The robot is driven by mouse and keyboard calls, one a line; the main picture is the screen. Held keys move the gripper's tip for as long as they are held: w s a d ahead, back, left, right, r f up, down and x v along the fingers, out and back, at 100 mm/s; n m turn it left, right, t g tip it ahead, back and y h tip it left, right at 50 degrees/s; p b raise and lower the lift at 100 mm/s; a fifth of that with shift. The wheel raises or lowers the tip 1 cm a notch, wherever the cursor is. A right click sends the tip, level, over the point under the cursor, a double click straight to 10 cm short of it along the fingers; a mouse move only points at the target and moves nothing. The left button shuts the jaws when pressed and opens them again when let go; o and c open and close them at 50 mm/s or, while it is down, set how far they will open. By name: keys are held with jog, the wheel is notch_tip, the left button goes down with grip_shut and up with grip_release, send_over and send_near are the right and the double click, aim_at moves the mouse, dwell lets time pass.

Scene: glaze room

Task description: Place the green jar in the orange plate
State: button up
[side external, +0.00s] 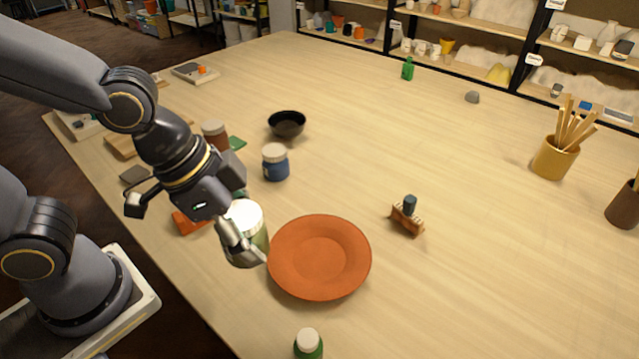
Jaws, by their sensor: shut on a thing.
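The green jar (262,238), with a broad white lid, is held in my gripper (241,240). My gripper is shut on it, and one finger lies across the front of the jar and hides part of it. The other finger is largely hidden. The jar is just left of the orange plate (320,257), close to its left rim. I cannot tell how far its base is above the table. The orange plate is round, lies flat and is empty.
A blue jar (276,167) and a black bowl (287,124) stand behind the held jar. A wooden stamp-like object (407,215) lies right of the plate. A green white-capped bottle (308,346) stands at the front edge.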

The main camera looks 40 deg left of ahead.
jog(key=shift+s+a+r+n, duration=0.2)
jog(key=shift+s+a+r, duration=0.1)
jog(key=shift+a, duration=0.3)
jog(key=shift+s+a+r+n, duration=0.15)
jog(key=shift+a+r+n, duration=0.1)
jog(key=shift+a, duration=0.3)
jog(key=shift+w, duration=0.3)
jog(key=w+d+f, duration=0.3)
jog(key=w, duration=0.4)
send_near(333, 256)
jog(key=shift+w+d+f, duration=0.45)
jog(key=shift+d, duration=0.05)
jog(key=shift+s+a+x, duration=0.1)
jog(key=shift+a+x, duration=0.05)
jog(key=shift+x, duration=0.75)
jog(key=shift+s+a+x, duration=0.1)
jog(key=shift+a+x, duration=0.05)
jog(key=shift+x, duration=0.7)
jog(key=shift+f, duration=0.3)
jog(key=o, duration=1.4)
jog(key=shift+c, duration=0.2)
